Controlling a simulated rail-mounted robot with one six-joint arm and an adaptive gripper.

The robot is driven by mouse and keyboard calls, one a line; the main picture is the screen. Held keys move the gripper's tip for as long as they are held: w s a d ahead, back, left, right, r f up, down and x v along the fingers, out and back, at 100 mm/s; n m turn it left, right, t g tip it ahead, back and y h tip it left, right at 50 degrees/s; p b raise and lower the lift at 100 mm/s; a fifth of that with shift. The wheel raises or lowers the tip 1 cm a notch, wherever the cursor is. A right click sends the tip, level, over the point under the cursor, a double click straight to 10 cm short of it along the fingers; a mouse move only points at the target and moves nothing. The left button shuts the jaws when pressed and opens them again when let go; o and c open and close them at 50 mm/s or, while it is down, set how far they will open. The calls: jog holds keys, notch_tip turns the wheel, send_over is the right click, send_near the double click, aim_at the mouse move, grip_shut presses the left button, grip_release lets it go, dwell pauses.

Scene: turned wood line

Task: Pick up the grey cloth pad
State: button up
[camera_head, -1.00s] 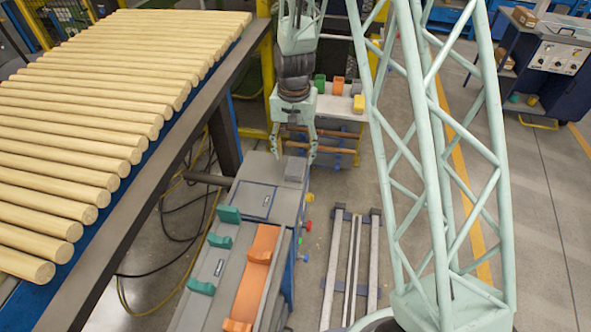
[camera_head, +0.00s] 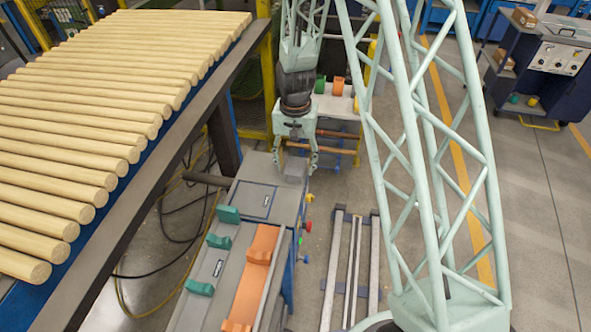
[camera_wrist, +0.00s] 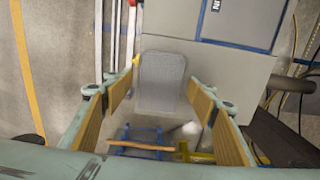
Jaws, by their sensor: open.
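The grey cloth pad (camera_wrist: 161,82) lies flat on the end of the grey bench top (camera_wrist: 222,70) in the wrist view, near the bench's edge. In the head view the pad (camera_head: 293,168) shows only partly, between the fingers. My gripper (camera_head: 295,170) is open and empty, just above the pad. In the wrist view its two fingers (camera_wrist: 160,97) stand one on each side of the pad, apart from it. I cannot tell the exact height of the fingertips over the bench.
Green blocks (camera_head: 220,241) and an orange holder (camera_head: 255,265) stand on the nearer bench. Wooden rods (camera_head: 90,120) fill the rack at left. A low shelf (camera_head: 338,104) with wooden bars stands behind the gripper. Metal rails (camera_head: 350,265) lie on the floor at right.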

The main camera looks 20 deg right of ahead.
aim_at(295, 166)
jog(key=shift+c, duration=0.4)
jog(key=c, duration=0.9)
jog(key=shift+r+p, duration=0.45)
jog(key=shift+r, duration=1.4)
jog(key=s, duration=0.5)
jog(key=s+r, duration=0.1)
jog(key=s, duration=1)
jog(key=shift+d+r+p, duration=0.15)
jog(key=shift+d+p, duration=0.2)
